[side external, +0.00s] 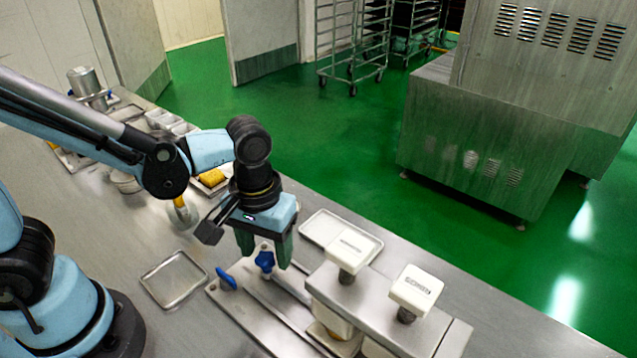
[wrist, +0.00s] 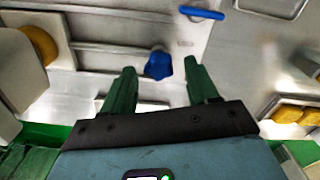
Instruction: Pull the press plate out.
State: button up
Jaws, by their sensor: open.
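The machine's steel base (side external: 232,305) lies at the front of the counter, with flat metal strips running into the press housing (side external: 375,305). A blue knob (side external: 264,258) stands at the far left end of one strip, and a blue handle (side external: 226,279) lies to its left. I cannot tell for sure which metal part is the press plate. My gripper (side external: 265,262) points down over the knob, its two green fingers apart and empty. In the wrist view the knob (wrist: 158,65) shows between the fingertips (wrist: 162,72), with gaps on both sides. The handle (wrist: 201,13) is beyond them.
Two white-topped posts (side external: 347,250) (side external: 417,289) rise from the housing, with yellow dough (side external: 330,331) beneath. A tray (side external: 343,236) lies behind the machine, and an empty tray (side external: 174,279) to its left. Bowls and containers stand at the far left of the counter.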

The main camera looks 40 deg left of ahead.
jog(key=shift+f, duration=0.2)
grip_shut()
dwell(0.3)
jog(key=shift+a, duration=0.1)
jog(key=a, duration=1.2)
jog(key=shift+a, duration=0.25)
grip_release()
jog(key=shift+d, duration=0.1)
